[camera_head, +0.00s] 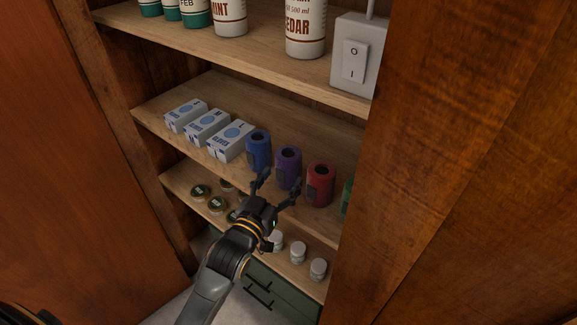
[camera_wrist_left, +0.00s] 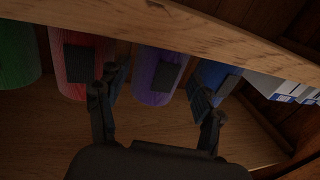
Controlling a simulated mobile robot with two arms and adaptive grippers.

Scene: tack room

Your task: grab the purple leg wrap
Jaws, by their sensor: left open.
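The purple leg wrap (camera_head: 288,168) stands upright on the middle shelf between the blue leg wrap (camera_head: 258,150) and the red leg wrap (camera_head: 320,184). It has a dark patch on its front. My left gripper (camera_head: 279,183) is open and empty, just in front of the purple wrap and low against it. In the left wrist view, which looks turned over, the purple wrap (camera_wrist_left: 155,75) shows between the two spread fingers of my left gripper (camera_wrist_left: 157,82). Whether the fingers touch any wrap cannot be told. My right gripper is not in view.
White glove boxes (camera_head: 206,126) stand left of the wraps, and a green wrap (camera_head: 347,197) is partly hidden at right. Tins (camera_head: 217,204) and small white jars (camera_head: 298,252) are on the shelf below. Bottles (camera_head: 305,30) and a switch box (camera_head: 358,58) are above.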

